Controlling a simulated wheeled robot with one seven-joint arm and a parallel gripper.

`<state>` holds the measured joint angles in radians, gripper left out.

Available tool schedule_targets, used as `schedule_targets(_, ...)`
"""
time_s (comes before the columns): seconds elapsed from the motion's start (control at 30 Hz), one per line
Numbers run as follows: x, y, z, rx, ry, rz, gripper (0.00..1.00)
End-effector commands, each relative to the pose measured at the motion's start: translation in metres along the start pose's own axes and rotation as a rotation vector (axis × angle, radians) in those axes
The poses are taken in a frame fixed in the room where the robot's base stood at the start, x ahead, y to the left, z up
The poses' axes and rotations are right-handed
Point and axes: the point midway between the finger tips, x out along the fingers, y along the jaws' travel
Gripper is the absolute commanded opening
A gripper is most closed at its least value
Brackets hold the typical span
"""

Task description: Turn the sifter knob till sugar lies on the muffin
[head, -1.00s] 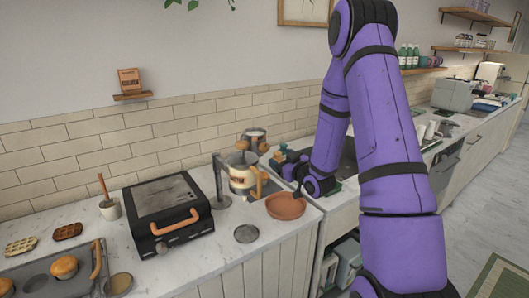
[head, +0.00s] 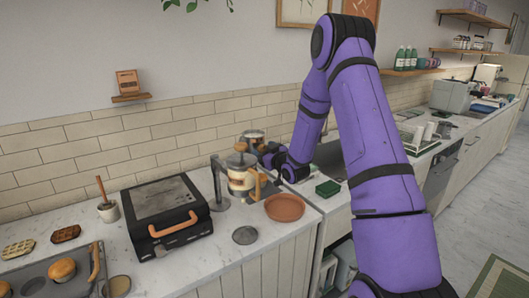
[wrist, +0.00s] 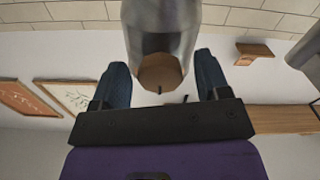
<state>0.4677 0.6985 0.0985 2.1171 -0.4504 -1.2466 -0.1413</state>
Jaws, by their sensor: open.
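The sifter (head: 241,182) appears to be the pale can with an orange-brown side handle and cap, beside a grey stand (head: 217,180). My gripper (head: 268,156) is right behind it, partly hidden. In the wrist view, my gripper (wrist: 162,80) is open, its blue fingers on either side of the end of a metal cylinder (wrist: 160,28) with a brown round end and a small dark pin. I cannot tell if they touch it, or if this is the sifter. A round brown bun, likely the muffin (head: 62,269), sits on the grey tray (head: 38,283); I see no sugar on it.
A metal pot (head: 253,137) stands behind the sifter. A terracotta dish (head: 285,207) and a grey disc (head: 245,235) lie in front. A black press (head: 168,215) with an orange handle fills the counter's middle. A green sponge (head: 328,188) lies right.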

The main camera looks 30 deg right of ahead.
Motion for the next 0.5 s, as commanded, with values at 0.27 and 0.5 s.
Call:
schedule_targets(0.27,-0.0003,0.0,0.0,0.0,0.0,0.0,0.2)
schedule_targets(0.5,-0.0004,0.0002,0.0001,0.015,0.0,0.0,0.2)
